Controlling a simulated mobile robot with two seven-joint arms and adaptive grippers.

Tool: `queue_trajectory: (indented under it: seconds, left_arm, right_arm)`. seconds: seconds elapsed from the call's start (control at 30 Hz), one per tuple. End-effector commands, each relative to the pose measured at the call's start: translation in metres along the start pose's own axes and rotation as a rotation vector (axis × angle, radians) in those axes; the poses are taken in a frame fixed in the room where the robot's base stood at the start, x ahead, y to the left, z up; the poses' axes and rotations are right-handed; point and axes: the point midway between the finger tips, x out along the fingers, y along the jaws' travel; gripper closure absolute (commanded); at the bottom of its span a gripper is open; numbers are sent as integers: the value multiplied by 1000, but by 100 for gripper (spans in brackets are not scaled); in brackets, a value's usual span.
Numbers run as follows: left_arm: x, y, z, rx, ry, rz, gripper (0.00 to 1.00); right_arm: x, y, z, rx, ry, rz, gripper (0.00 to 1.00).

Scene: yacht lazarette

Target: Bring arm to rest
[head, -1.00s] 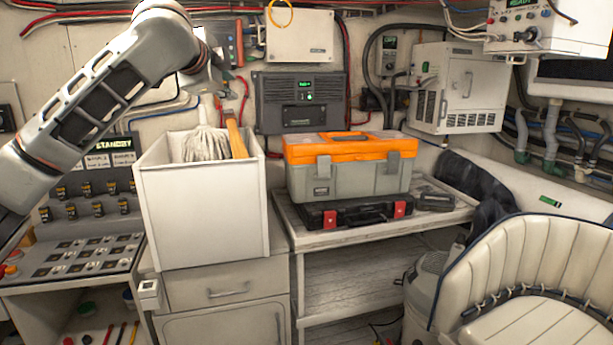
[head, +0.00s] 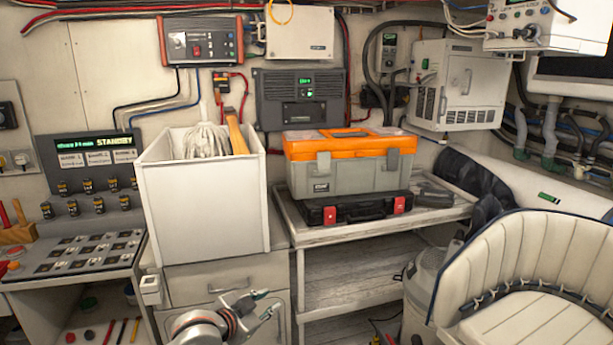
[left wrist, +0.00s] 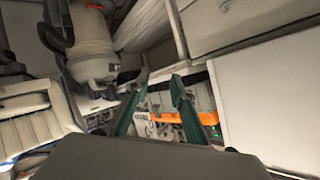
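My left gripper (head: 272,300) is low in the head view, in front of the drawer cabinet below the white bin. Its two fingers are spread and nothing is between them. In the left wrist view its teal fingers (left wrist: 159,75) stand apart and empty, with the orange and grey toolbox (left wrist: 178,117) behind them. Most of my left arm is out of the head view below. My right gripper shows in neither view.
A white bin (head: 202,212) holding a mop head stands on the cabinet (head: 222,283). The toolbox (head: 345,180) sits on a black case (head: 345,210) on the bench. A button console (head: 85,255) is at left, a padded seat (head: 530,265) at right.

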Motion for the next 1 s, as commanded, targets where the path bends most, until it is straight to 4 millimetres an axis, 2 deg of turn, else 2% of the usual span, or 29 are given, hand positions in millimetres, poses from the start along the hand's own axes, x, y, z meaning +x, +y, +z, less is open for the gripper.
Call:
queue_trajectory:
  seconds: [0.03,0.27,0.47,0.6,0.7,0.8,0.9,1.0]
  left_arm:
    - [-5,21,26,-46,-11,6,76]
    - [-45,90,122,-219,-55,-17,76]
    - [-100,145,201,-342,-115,-55,76]
    - [-148,179,249,-407,-165,-87,76]
    - [-180,197,275,-436,-195,-108,76]
    - [-204,209,292,-453,-219,-123,76]
    - [-219,215,301,-462,-233,-132,76]
    - [-224,218,305,-466,-237,-136,76]
  right_arm:
    - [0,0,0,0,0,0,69]
    - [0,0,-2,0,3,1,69]
    - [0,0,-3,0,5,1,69]
    - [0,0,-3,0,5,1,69]
    - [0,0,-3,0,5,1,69]
    - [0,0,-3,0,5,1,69]
    - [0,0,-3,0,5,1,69]
    - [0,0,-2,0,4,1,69]
